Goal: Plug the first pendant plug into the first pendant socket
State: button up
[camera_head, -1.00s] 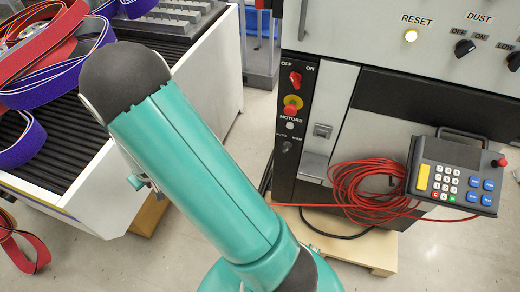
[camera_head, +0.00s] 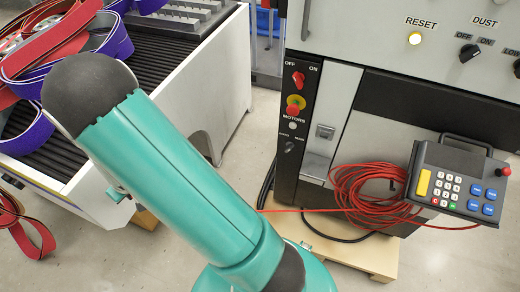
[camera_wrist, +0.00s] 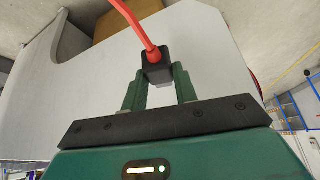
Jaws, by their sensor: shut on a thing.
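My gripper (camera_wrist: 158,88) shows in the wrist view with its two green fingers closed on a black plug (camera_wrist: 156,66). A red cable (camera_wrist: 136,22) runs from the plug up out of the picture. In the head view my gripper and the plug are out of sight; my teal arm fills the left and middle. The pendant (camera_head: 457,185), with a keypad and blue buttons, hangs at the right on the machine, with a coil of red cable (camera_head: 365,195) beside it. I cannot make out a pendant socket in either view.
The machine (camera_head: 372,30) with its switch panel (camera_head: 297,100) stands at the right, on a wooden pallet (camera_head: 360,255). A white-sided conveyor (camera_head: 215,95) bearing red and purple belts (camera_head: 85,55) stands at the left. Bare floor lies between them. A pale panel (camera_wrist: 205,50) lies behind the plug in the wrist view.

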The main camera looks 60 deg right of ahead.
jog(key=shift+d, duration=0.1)
jog(key=s+d+f+m+g+h, duration=0.3)
jog(key=s+d+h, duration=0.2)
jog(key=s+d, duration=0.6)
jog(key=s+d+f+m+g+h, duration=0.4)
jog(key=s+d+h, duration=0.1)
jog(key=s+d, duration=0.65)
jog(key=s+d+r+m+g+h, duration=0.1)
jog(key=s+d+r+g, duration=0.5)
jog(key=s+d, duration=0.3)
jog(key=s+d+r+m+g+h, duration=0.1)
jog(key=s+d+r+g, duration=0.5)
jog(key=s, duration=0.6)
jog(key=d+r, duration=0.1)
jog(key=d, duration=0.1)
jog(key=shift+s+d+m, duration=0.3)
jog(key=shift+s+d, duration=0.05)
jog(key=shift+s, duration=0.05)
jog(key=shift+d, duration=0.15)
jog(key=d, duration=0.2)
jog(key=w+d, duration=0.1)
jog(key=d, duration=0.2)
jog(key=shift+w+d, duration=0.1)
jog(key=shift+d, duration=0.05)
